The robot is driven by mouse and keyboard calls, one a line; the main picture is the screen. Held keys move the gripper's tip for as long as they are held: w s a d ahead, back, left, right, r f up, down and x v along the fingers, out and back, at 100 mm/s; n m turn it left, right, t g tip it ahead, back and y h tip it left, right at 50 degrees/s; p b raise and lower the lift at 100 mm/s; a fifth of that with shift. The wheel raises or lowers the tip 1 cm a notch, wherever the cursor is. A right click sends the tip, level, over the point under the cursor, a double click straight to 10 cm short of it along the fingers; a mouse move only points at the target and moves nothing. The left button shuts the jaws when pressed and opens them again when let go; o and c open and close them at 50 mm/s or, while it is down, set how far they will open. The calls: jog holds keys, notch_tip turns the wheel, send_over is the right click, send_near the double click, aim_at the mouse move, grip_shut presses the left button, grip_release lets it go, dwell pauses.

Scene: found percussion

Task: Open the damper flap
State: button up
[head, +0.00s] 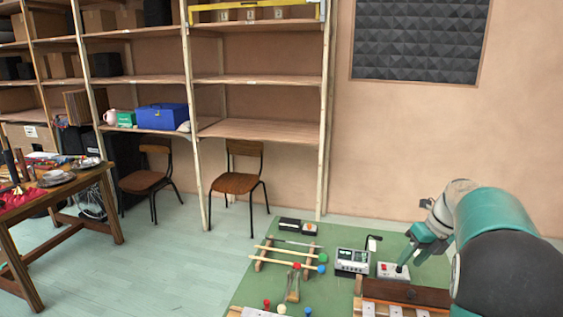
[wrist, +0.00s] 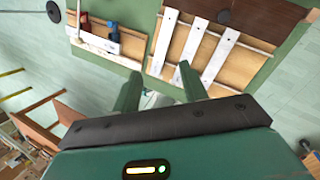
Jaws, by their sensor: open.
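A dark brown wooden board (head: 415,294), which looks like the damper flap, lies flat over part of a wooden frame with pale metal bars (head: 395,311) at the lower right of the head view. In the wrist view the dark board (wrist: 265,18) is at the top right, beside the bars (wrist: 220,55).
The small box (head: 391,271) stands beside a grey device (head: 352,261) on the green mat (head: 262,284). Mallets (head: 293,255) rest on a wooden rack to the left. A chair (head: 236,181) and shelves stand behind. A cluttered table (head: 90,177) is far left.

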jog(key=s+a+r+n+t+h, duration=0.1)
jog(key=s+a+r+n, duration=0.3)
jog(key=s+a+n, duration=0.4)
jog(key=s+a+r+n+t+h, duration=0.1)
jog(key=s+a+r+n, duration=0.4)
jog(key=n, duration=0.4)
jog(key=s+a+f+n+t, duration=0.1)
jog(key=s+a+f+n, duration=0.1)
jog(key=s+n, duration=0.5)
jog(key=s+a+f+n+t+h, duration=0.1)
jog(key=s+a+f+n, duration=0.1)
jog(key=s+a+n, duration=0.2)
jog(key=s+n, duration=0.3)
jog(key=n, duration=0.2)
jog(key=shift+s+a+h, duration=0.3)
jog(key=shift+s+f+n, duration=0.2)
jog(key=shift+n, duration=0.1)
jog(key=c, duration=0.3)
grip_shut()
jog(key=shift+s+d, duration=0.1)
jog(key=shift+s, duration=0.05)
